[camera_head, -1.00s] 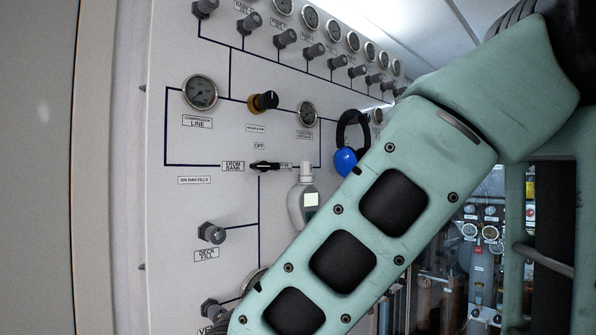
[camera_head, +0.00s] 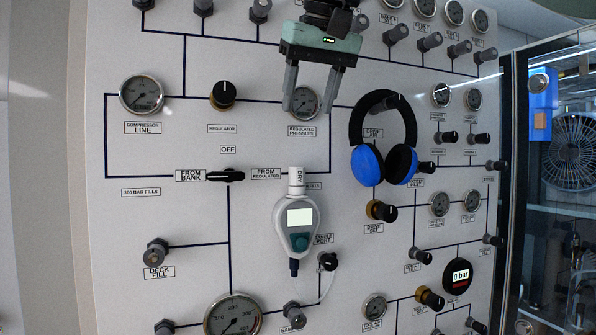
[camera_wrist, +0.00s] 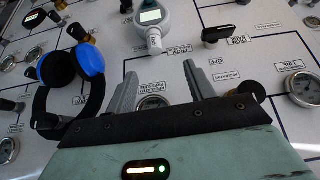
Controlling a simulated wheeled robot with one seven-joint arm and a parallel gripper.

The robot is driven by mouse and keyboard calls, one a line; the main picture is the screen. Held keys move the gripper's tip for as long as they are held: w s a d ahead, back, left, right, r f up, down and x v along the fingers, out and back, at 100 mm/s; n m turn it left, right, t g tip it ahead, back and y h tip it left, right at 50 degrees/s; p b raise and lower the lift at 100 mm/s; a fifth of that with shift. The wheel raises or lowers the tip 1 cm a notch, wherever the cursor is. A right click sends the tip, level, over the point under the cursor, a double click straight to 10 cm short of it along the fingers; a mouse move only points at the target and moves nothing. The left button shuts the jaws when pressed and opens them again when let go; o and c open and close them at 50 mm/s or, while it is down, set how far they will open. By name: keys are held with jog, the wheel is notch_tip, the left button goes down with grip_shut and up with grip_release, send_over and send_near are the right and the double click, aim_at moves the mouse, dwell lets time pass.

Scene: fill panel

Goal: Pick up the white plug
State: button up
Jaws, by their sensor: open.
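A white cylindrical plug marked DRY (camera_head: 296,182) sits on top of a grey-white handheld meter (camera_head: 281,222) with a lit screen, against the panel. In the wrist view the plug (camera_wrist: 155,43) lies beyond the fingertips, close to their middle. My gripper (camera_head: 308,108) points down in front of the panel, above the plug and apart from it. Its two grey fingers are open and empty, around the regulated pressure gauge in the picture. The gripper also shows in the wrist view (camera_wrist: 160,78).
Blue-and-black ear defenders (camera_head: 365,160) hang right of the plug. A black FROM BANK lever (camera_head: 226,175) sticks out to its left. The regulator knob (camera_head: 223,95) is left of my fingers. A sample port fitting (camera_head: 328,261) with a pale cord is below right.

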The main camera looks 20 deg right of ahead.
jog(key=d+r, duration=0.1)
jog(key=r, duration=0.1)
jog(key=p, duration=0.1)
send_near(297, 168)
jog(key=w+x, duration=0.1)
jog(key=x, duration=0.4)
jog(key=shift+m, duration=0.3)
jog(key=shift+w+d+p+x, duration=0.15)
jog(key=shift+p+x, duration=0.5)
jog(key=shift+x, duration=0.7)
jog(key=shift+w+d+p+x, duration=0.15)
jog(key=shift+p+x, duration=0.45)
jog(key=shift+x, duration=0.75)
jog(key=shift+s+r, duration=0.1)
jog(key=shift+r, duration=0.05)
jog(key=c, duration=1)
